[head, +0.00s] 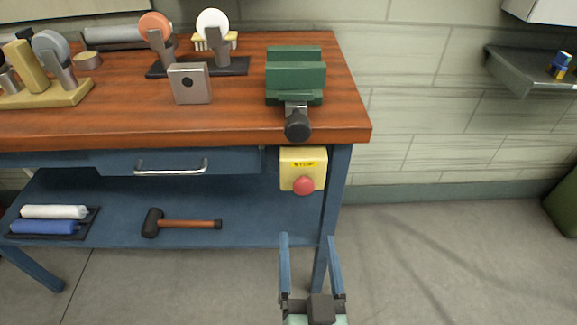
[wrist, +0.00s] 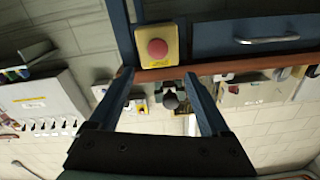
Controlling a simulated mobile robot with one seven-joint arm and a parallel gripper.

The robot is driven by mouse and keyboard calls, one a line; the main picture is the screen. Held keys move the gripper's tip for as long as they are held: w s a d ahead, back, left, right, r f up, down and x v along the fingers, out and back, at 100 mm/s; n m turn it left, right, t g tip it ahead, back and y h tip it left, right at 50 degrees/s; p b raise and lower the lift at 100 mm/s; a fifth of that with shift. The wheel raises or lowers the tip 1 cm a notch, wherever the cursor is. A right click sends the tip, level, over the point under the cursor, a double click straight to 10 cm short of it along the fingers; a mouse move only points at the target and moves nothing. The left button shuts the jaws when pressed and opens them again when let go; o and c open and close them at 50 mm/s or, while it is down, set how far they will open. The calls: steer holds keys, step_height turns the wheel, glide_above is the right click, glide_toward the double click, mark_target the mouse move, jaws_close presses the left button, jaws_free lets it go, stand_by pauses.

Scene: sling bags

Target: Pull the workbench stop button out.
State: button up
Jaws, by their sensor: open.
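The stop button is a red round knob (head: 303,185) on a yellow box (head: 292,161) fixed to the front of the workbench, below the tabletop near its right end. In the wrist view the red knob (wrist: 157,48) and its yellow box (wrist: 171,33) show upside down, just beyond the fingertips. My gripper (head: 308,238) is open and empty, with its two blue fingers apart. In the head view it is below the button, near the right bench leg. In the wrist view my gripper (wrist: 158,78) points towards the box, with a gap between fingers and knob.
A green vice (head: 295,78) with a black-knobbed handle sits on the wooden benchtop (head: 230,118) above the box. A drawer with a metal handle (head: 171,166) is left of the box. A mallet (head: 180,223) lies on the lower shelf.

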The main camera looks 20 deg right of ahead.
mark_target(304, 191)
steer(key=x, duration=0.8)
steer(key=b+x, duration=0.1)
steer(key=x, duration=0.3)
steer(key=shift+s+d+f, duration=0.1)
steer(key=shift+d+f, duration=0.05)
steer(key=shift+f, duration=0.25)
jaws_close()
